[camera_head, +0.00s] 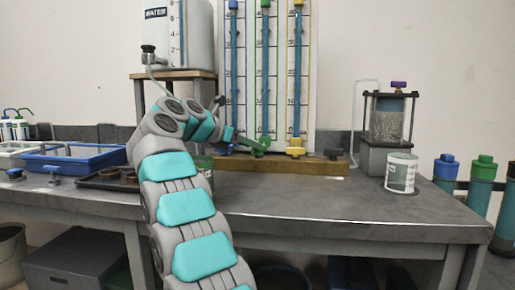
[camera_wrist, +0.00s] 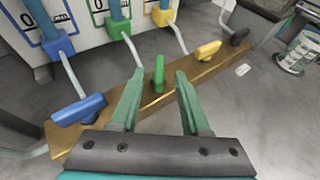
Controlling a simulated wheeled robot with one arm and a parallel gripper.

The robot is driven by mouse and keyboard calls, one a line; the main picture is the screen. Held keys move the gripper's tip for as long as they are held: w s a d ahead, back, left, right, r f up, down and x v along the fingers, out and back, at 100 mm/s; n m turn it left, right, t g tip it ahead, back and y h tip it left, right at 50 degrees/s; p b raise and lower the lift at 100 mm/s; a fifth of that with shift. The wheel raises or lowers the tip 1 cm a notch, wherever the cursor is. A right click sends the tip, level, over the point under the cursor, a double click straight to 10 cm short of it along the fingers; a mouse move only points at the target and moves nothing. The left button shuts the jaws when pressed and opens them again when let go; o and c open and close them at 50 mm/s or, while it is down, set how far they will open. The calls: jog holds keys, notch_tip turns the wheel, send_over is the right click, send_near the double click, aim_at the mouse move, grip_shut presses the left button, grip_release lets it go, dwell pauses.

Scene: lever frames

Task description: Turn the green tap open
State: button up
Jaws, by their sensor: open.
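The green tap handle (camera_wrist: 158,75) stands on the wooden bar (camera_wrist: 190,78) below the green-collared tube. In the wrist view it points up the picture, while the blue and yellow handles lie slanted along the bar. My gripper (camera_wrist: 160,77) is open, its two green fingers spread with one tip on each side of the green handle. I cannot tell whether a finger touches it. In the head view the green tap (camera_head: 262,146) shows at the foot of the middle tube, just right of my gripper (camera_head: 235,137).
The blue tap handle (camera_wrist: 79,110) is left of my fingers. The yellow one (camera_wrist: 208,50) and a black one (camera_wrist: 240,37) are to the right. A water tank (camera_head: 183,35) stands at the left, and a labelled can (camera_head: 401,174) at the right. The front bench (camera_head: 290,205) is clear.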

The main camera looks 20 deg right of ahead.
aim_at(259, 151)
jog(key=shift+x, duration=1.8)
grip_shut()
